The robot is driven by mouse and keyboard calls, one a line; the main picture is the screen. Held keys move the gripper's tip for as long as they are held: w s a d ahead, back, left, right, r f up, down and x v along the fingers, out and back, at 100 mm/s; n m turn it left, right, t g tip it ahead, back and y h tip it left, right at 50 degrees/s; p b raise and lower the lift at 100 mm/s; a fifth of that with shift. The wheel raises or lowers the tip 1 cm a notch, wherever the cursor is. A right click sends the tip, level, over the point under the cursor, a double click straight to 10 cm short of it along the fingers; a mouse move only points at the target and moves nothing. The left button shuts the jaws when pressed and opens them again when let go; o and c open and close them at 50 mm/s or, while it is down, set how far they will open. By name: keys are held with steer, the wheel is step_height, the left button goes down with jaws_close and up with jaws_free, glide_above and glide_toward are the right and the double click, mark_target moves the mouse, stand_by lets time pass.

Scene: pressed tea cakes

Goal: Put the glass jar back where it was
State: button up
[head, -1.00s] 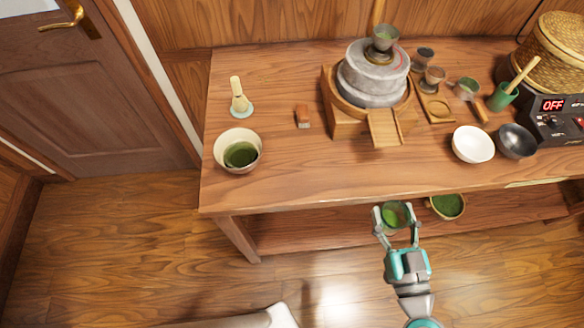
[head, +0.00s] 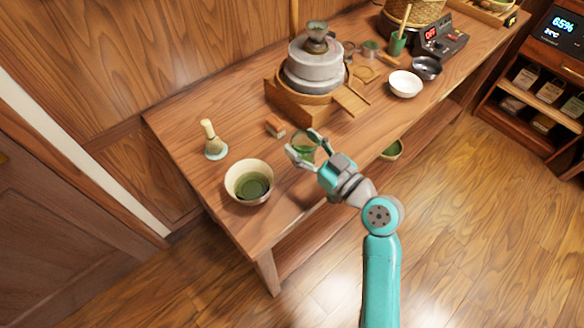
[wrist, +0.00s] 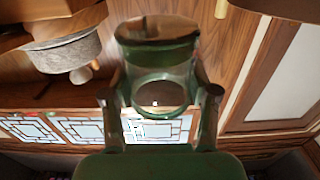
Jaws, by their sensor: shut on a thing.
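The glass jar (head: 304,149), clear with green matter in it, is between the fingers of my gripper (head: 303,145). My gripper is shut on it. In the wrist view the jar (wrist: 157,62) is large between the two fingers (wrist: 160,100). In the head view it overlaps the wooden tabletop (head: 215,125), between the cream bowl and the stone mill. I cannot tell whether it touches the tabletop. My fingers hide part of it.
A cream bowl of green liquid (head: 249,182) stands left of the jar, with a whisk on a stand (head: 213,141) behind. A small brown block (head: 275,126) and the stone mill (head: 312,68) are close by. White (head: 405,84) and dark (head: 427,68) bowls stand right.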

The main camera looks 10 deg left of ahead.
steer(key=shift+f, duration=3.4)
steer(key=o, duration=1.3)
steer(key=shift+f, duration=0.15)
steer(key=shift+d, duration=0.15)
steer(key=v, duration=1.1)
steer(key=shift+s+d, duration=0.3)
